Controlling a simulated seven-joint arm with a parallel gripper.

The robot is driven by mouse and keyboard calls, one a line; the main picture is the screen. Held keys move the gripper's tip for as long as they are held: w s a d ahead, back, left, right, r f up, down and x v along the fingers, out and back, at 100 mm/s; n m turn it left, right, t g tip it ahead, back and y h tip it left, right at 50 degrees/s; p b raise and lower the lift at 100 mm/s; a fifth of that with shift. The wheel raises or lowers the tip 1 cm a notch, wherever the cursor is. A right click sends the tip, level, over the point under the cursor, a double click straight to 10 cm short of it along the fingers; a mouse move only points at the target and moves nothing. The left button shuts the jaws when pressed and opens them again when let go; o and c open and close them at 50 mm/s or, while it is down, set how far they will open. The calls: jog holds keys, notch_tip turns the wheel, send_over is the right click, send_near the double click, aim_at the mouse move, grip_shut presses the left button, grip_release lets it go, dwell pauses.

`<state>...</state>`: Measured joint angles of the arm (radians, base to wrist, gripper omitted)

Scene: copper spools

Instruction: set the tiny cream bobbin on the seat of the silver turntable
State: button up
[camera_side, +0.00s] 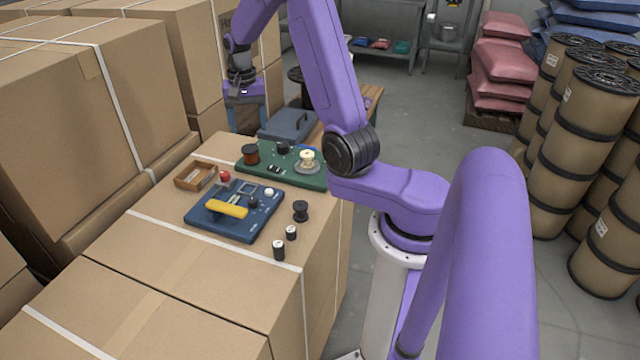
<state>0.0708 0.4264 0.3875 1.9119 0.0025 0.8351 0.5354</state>
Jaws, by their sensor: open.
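The cream bobbin (307,156) stands upright on the silver turntable (308,170), a round disc at the right end of the green board (285,173). It looks to be resting on the disc, but how closely it sits on the seat is too small to tell. The turntable's middle is hidden beneath it. My gripper (244,100) is open, raised at the back left, well apart from the bobbin and turntable.
A copper-brown spool (250,154) and dark parts share the green board. In front lie a blue board (240,225) with a yellow handle (227,209), a wooden tray (196,176), a red knob (225,176) and a black spool (300,211). Tall cartons (80,100) wall the left.

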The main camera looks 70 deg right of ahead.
jog(key=s+a+r+n, duration=0.25)
jog(key=a+n, duration=0.35)
jog(key=a, duration=0.3)
jog(key=s+a+r+n, duration=0.2)
jog(key=s+a+n, duration=0.25)
jog(key=a, duration=0.55)
jog(key=s+a+n, duration=0.2)
jog(key=s+n, duration=0.5)
jog(key=s, duration=0.3)
jog(key=s+a+n, duration=0.2)
jog(key=s+n, duration=0.5)
jog(key=s, duration=0.4)
jog(key=shift+r, duration=0.25)
